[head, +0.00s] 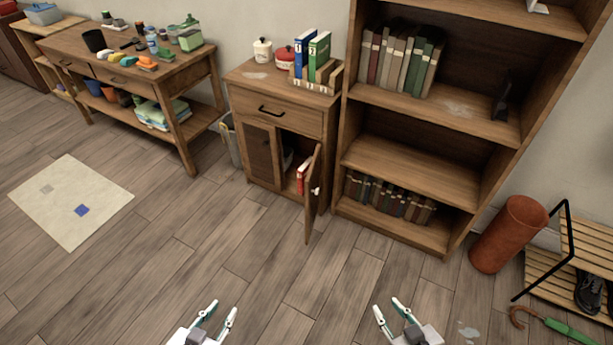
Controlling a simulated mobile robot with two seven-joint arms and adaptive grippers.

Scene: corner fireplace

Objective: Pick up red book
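A red book (302,178) stands inside the lower compartment of the small wooden cabinet (270,121), just behind its open right door (314,200). The door partly hides the compartment, and only a narrow part of the book shows. My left gripper (222,311) is open and empty, low in the head view, in front of the cabinet and well apart from it. My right gripper (391,308) is open and empty, further right, in front of the bookshelf.
The open door juts out over the floor. The bookshelf (400,168) stands right of the cabinet, with a brown cylinder (508,235) beside it. A workbench (140,75) and a floor mat (70,201) are at left. The wooden floor ahead is clear.

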